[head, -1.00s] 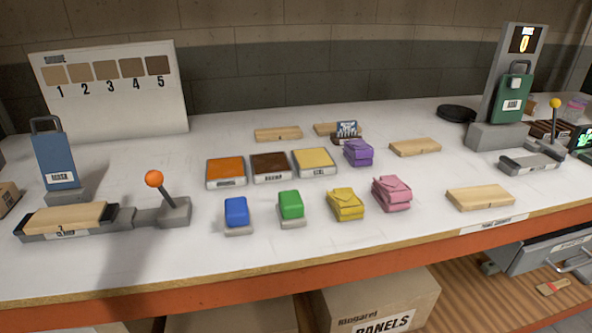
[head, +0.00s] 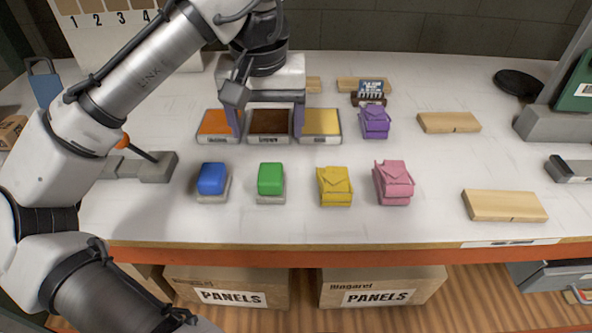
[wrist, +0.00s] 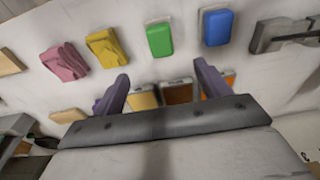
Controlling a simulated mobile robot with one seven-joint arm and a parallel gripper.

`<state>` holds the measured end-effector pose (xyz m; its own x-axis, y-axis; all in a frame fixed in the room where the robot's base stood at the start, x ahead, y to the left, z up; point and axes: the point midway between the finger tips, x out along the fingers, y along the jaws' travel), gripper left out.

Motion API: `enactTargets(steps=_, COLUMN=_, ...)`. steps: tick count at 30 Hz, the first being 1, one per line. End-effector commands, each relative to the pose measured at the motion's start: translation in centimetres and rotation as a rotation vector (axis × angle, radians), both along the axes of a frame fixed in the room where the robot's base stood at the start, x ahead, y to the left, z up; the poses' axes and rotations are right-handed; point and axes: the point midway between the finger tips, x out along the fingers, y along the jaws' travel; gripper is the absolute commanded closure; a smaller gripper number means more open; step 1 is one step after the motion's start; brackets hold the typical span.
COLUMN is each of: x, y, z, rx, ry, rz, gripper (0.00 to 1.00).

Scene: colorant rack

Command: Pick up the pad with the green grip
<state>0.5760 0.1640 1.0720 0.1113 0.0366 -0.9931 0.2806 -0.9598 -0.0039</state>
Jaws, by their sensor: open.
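The pad with the green grip (head: 271,181) stands on the white bench, in the front row between the blue-grip pad (head: 212,181) and a yellow folded cloth (head: 335,185). The green grip sits on a pale grey base. In the wrist view the green-grip pad (wrist: 160,39) lies beyond the fingertips, between them from side to side. My gripper (head: 268,128) is open and empty, with its purple fingers on either side of the brown ink tray (head: 269,119) in the head view. It hangs behind the green-grip pad and apart from it.
Orange (head: 218,123) and yellow (head: 320,123) trays flank the brown one. Purple (head: 374,121) and pink (head: 393,182) folded cloths stand to the right, with wooden blocks (head: 505,205) beyond. A grey lever fixture (head: 157,167) is at left. The bench front strip is clear.

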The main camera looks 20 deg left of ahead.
Motion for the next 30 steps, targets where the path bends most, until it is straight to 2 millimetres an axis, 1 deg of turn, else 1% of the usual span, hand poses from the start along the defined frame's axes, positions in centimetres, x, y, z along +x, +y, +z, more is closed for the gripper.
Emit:
enactTargets(steps=6, x=0.4, y=0.1, z=-4.1, rx=-0.006, ry=0.003, rz=-0.003, gripper=0.25)
enactTargets(steps=10, x=0.7, y=0.2, z=-6.3, rx=-0.002, ry=0.000, rz=-0.002, gripper=0.25)
enactTargets(steps=13, x=0.8, y=0.2, z=-7.5, rx=-0.002, ry=0.000, rz=-0.003, gripper=0.25)
enactTargets(steps=19, x=0.8, y=0.2, z=-8.8, rx=-0.002, ry=0.000, rz=-0.002, gripper=0.25)
enactTargets(steps=25, x=0.8, y=0.3, z=-11.9, rx=-0.002, ry=-0.002, rz=-0.004, gripper=0.25)
enactTargets(steps=27, x=0.9, y=0.3, z=-12.6, rx=-0.002, ry=-0.002, rz=-0.004, gripper=0.25)
enactTargets(steps=30, x=1.0, y=0.4, z=-13.2, rx=-0.003, ry=-0.004, rz=-0.004, gripper=0.25)
